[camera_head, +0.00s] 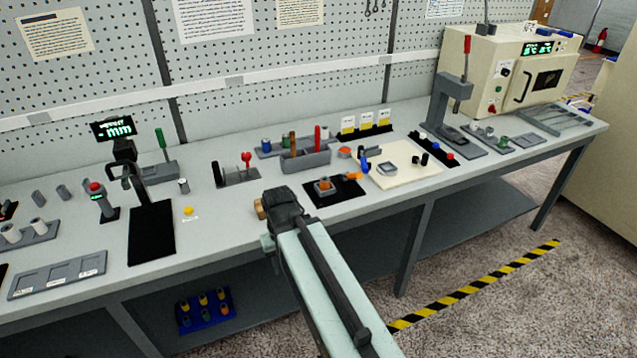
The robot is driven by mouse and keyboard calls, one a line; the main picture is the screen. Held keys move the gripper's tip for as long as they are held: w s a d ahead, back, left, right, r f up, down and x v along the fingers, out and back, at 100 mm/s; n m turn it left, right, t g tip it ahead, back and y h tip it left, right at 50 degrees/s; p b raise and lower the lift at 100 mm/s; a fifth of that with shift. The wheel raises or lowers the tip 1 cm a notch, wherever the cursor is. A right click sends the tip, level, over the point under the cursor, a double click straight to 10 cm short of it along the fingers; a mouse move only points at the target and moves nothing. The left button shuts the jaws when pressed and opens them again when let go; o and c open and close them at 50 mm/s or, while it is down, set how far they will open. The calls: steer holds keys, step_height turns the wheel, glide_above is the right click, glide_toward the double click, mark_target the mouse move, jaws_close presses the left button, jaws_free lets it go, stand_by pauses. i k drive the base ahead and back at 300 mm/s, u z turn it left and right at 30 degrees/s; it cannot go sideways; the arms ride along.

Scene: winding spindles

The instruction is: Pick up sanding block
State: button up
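A small tan-brown block (261,208), which looks like the sanding block, shows at the left edge of my gripper (279,203), near the front edge of the bench. Most of it is hidden behind my gripper. My dark gripper is seen from behind, at the end of my pale arm, and it covers its own fingertips. I cannot tell whether the fingers are open or shut, or whether the block is between them or only beside them.
The grey bench (110,258) is crowded. A black mat (333,192) with an orange-and-grey part lies right of my gripper, and a grey bin (305,160) stands behind. A height gauge (150,200) stands left. Bare bench lies left of my gripper.

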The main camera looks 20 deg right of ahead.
mark_target(261, 216)
steer(key=u, duration=3.55)
steer(key=k, duration=0.95)
steer(key=z, duration=1.3)
steer(key=i, duration=1)
steer(key=u, duration=0.05)
